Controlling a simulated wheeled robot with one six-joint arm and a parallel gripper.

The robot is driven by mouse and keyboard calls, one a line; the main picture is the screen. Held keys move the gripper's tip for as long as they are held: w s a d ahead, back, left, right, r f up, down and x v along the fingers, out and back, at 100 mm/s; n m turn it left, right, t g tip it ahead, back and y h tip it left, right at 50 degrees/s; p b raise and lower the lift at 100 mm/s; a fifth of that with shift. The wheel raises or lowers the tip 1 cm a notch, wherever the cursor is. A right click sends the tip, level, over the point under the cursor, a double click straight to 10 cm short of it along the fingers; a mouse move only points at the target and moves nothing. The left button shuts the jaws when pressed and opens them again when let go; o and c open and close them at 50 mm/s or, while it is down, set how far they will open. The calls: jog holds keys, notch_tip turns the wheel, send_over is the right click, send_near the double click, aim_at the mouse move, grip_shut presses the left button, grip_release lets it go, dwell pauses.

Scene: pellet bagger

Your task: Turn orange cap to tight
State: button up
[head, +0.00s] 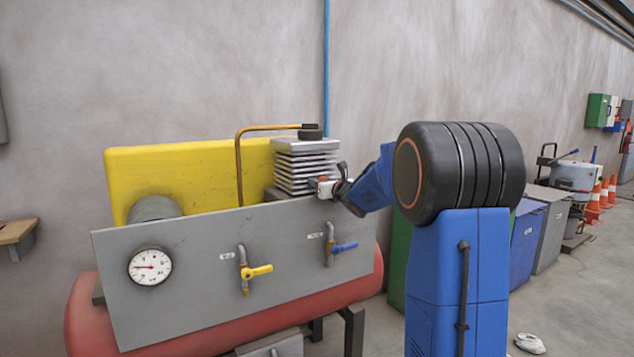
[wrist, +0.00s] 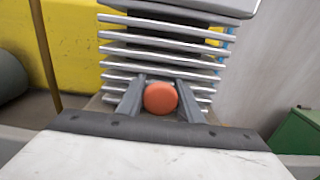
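The orange cap (wrist: 160,98) shows in the wrist view as a round orange disc in front of the lower fins of the finned metal block. My gripper (wrist: 160,101) has one finger on each side of the cap. The fingers look close to its edges, and I cannot tell whether they touch it. In the head view my gripper (head: 325,187) is at the base of the finned block (head: 305,168). The cap is hidden there behind my gripper and arm.
A grey panel (head: 205,262) with a gauge (head: 150,266), a yellow-handled valve (head: 257,271) and a blue-handled valve (head: 344,247) stands in front of the block. A red tank (head: 90,320) lies below. A yellow guard (head: 190,170) and a copper pipe (head: 238,165) stand left of the block.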

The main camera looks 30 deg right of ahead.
jog(key=c, duration=0.5)
jog(key=shift+m, duration=1.6)
jog(key=o, duration=1)
jog(key=s, duration=1.7)
jog(key=shift+s+d, duration=0.25)
jog(key=shift+d, duration=0.05)
jog(key=shift+o, duration=0.3)
